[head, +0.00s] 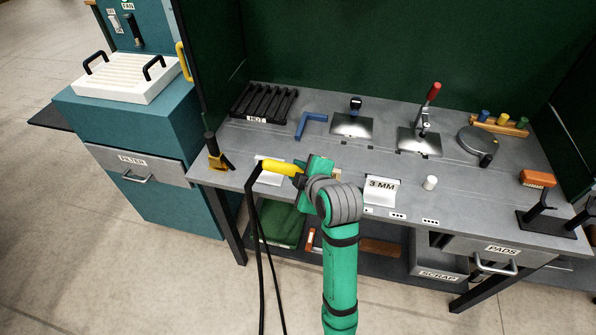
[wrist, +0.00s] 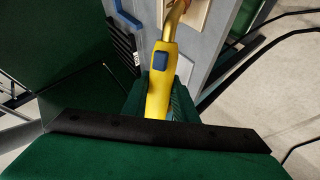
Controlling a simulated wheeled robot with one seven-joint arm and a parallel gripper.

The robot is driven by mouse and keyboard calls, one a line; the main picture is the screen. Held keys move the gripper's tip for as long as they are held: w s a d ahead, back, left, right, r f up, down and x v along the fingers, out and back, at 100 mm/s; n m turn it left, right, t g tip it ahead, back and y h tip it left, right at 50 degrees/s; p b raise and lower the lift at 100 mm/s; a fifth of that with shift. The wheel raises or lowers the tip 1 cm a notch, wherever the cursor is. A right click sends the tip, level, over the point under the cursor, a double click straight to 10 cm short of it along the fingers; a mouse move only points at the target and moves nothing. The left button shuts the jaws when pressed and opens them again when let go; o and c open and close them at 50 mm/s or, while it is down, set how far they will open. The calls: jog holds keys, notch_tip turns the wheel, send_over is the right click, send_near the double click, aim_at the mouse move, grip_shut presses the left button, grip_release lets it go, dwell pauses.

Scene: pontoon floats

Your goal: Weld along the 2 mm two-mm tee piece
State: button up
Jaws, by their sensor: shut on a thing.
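My gripper (head: 303,174) is shut on the yellow welding torch (head: 276,167), above the front edge of the grey bench. In the wrist view the torch (wrist: 159,90), with its blue trigger (wrist: 160,61), points away from me. Its black cables hang down past the bench edge. I cannot tell which is the 2 mm tee piece. A pale card (head: 267,180) behind the torch is mostly hidden.
A "3 MM" card (head: 380,191) and white cylinder (head: 430,183) are at the bench front. A black rack (head: 263,102) and blue angle (head: 311,123) lie back left. A round grey piece (head: 478,141) and black stand (head: 545,217) are right. Green walls close the back.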

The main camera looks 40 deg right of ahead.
jog(key=shift+s+d, duration=0.5)
jog(key=shift+d, duration=0.1)
jog(key=shift+s+a+r, duration=0.15)
jog(key=shift+a+r, duration=0.05)
jog(key=shift+r, duration=0.1)
dwell(1.6)
jog(key=shift+s+a+r, duration=0.65)
jog(key=shift+a+r, duration=0.1)
jog(key=shift+r, duration=0.2)
jog(key=shift+s+a+r, duration=0.6)
jog(key=shift+a+r, duration=0.1)
jog(key=shift+r, duration=0.25)
